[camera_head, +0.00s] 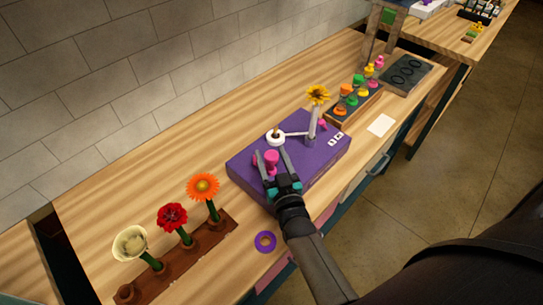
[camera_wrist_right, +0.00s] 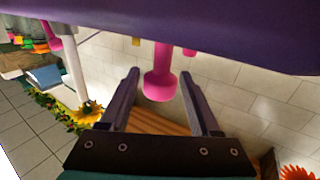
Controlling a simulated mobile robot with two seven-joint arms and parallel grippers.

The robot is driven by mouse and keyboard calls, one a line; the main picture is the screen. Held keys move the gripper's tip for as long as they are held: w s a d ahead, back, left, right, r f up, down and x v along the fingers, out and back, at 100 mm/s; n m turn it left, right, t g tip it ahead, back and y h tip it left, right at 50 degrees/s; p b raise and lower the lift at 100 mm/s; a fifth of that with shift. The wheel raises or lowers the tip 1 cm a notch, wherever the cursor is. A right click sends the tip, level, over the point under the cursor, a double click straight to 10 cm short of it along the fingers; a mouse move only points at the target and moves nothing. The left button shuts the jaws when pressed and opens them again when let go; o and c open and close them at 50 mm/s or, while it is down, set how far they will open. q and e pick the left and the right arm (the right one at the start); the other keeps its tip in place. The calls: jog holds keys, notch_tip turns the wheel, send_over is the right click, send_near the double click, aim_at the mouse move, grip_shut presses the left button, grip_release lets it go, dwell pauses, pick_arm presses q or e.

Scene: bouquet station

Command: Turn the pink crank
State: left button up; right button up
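The pink crank (camera_head: 271,158) is on the purple box (camera_head: 240,170), towards its left end. My right gripper (camera_head: 271,153) is at this end of the box with its fingers pointing at the crank. In the right wrist view, the crank's pink handle (camera_wrist_right: 160,86) stands between the two open fingers (camera_wrist_right: 160,72), with a visible gap on each side. Another pink part (camera_wrist_right: 190,52) shows behind it, near the purple box (camera_wrist_right: 230,35). My left gripper is in neither view.
A pale stand (camera_head: 312,128) on the box holds a yellow flower (camera_head: 318,93). A white ring (camera_head: 276,138) sits on the box. A brown rack (camera_head: 205,245) with several flowers stands at the left. A purple ring (camera_head: 265,241) lies in front.

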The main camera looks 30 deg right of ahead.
jog(key=shift+o, duration=0.8)
jog(key=s+a+p, duration=0.3)
jog(key=s+p, duration=0.1)
jog(key=s, duration=1.1)
jog(key=shift+w, duration=0.1)
